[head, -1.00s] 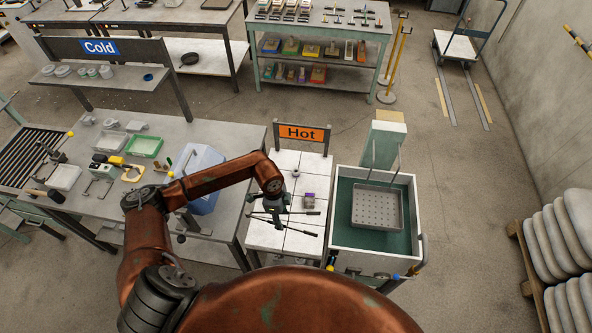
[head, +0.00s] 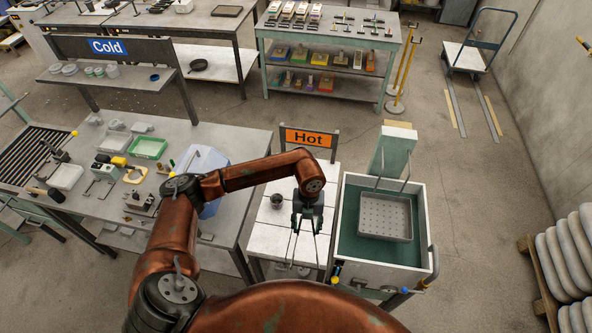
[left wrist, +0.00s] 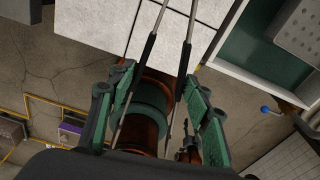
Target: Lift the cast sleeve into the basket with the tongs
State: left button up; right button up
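My left gripper (head: 306,222) is over the white-tiled hot table. It holds the tongs (head: 317,249), whose two thin legs are spread and slant down toward the table's near edge. In the left wrist view the tongs (left wrist: 186,62) run up between my green fingers, with black sleeves on the legs and nothing visible between them. A small dark round piece with an open top, which looks like the cast sleeve (head: 277,201), stands on the tiles left of the gripper. The grey perforated basket (head: 385,218) sits in the tank to the right. My right gripper is out of view.
The white-walled tank (head: 428,235) with green inside adjoins the hot table (head: 268,228). The orange Hot sign (head: 308,138) stands at its back. A pale green block (head: 392,152) rises behind the tank. A cluttered workbench (head: 190,135) lies left.

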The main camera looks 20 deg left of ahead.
pick_arm(q)
jog(key=s+d+n+t+b, duration=0.1)
jog(key=d+n+b, duration=0.4)
jog(key=n, duration=1.1)
jog(key=s+d+r+n+t+b, duration=0.1)
jog(key=d+n+b, duration=0.5)
jog(key=n, duration=1)
jog(key=shift+s+r, duration=0.3)
jog(key=shift+s, duration=0.4)
